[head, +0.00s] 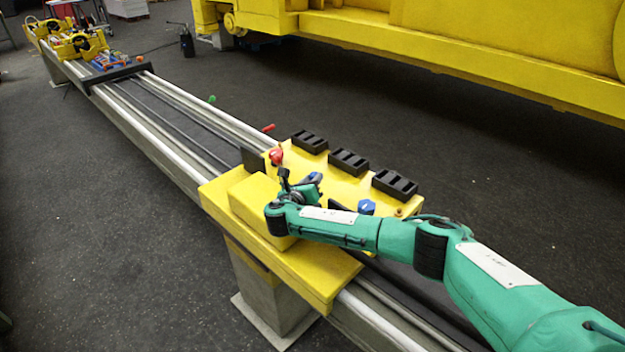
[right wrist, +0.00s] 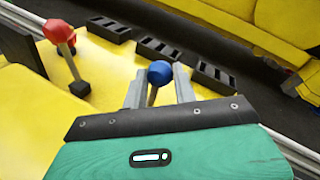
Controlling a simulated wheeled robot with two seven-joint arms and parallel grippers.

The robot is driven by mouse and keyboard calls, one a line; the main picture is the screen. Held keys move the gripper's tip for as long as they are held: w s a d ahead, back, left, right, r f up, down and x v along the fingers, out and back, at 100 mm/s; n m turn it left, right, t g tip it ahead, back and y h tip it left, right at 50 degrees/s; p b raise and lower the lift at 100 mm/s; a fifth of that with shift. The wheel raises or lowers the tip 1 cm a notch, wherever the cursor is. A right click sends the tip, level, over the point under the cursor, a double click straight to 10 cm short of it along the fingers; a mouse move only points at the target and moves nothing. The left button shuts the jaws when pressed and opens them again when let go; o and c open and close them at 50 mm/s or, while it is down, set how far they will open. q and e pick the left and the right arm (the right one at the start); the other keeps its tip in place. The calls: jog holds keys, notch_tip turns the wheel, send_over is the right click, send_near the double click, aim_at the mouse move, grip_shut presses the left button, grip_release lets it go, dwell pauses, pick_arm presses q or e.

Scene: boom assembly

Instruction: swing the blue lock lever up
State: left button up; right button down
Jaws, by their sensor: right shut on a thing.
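The blue lock lever has a round blue knob (right wrist: 159,72) on a dark stem. In the right wrist view the knob shows between the fingertips of my right gripper (right wrist: 159,88), which is shut on the lever. In the head view the right gripper (head: 306,184) is low over the yellow carriage (head: 328,288), and the wrist and arm hide much of the lever there. The lever's lower end is hidden by the hand. My left gripper is not in view.
A lever with a red knob (right wrist: 59,31) stands to the left of the blue one. Several black slotted blocks (head: 348,162) line the carriage's far edge. A long rail (head: 165,110) runs back left to yellow parts (head: 82,45). Dark floor surrounds it.

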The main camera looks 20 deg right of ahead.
jog(key=shift+w+d+r, duration=0.1)
jog(key=shift+r, duration=0.05)
jog(key=c, duration=1.1)
grip_release()
jog(key=b+v, duration=0.1)
jog(key=v, duration=0.5)
jog(key=b+v, duration=0.2)
jog(key=v, duration=0.5)
jog(key=shift+f+b, duration=0.25)
jog(key=shift+b, duration=0.05)
jog(key=shift+s+a+r, duration=0.15)
jog(key=shift+s+a, duration=0.1)
jog(key=shift+s, duration=0.1)
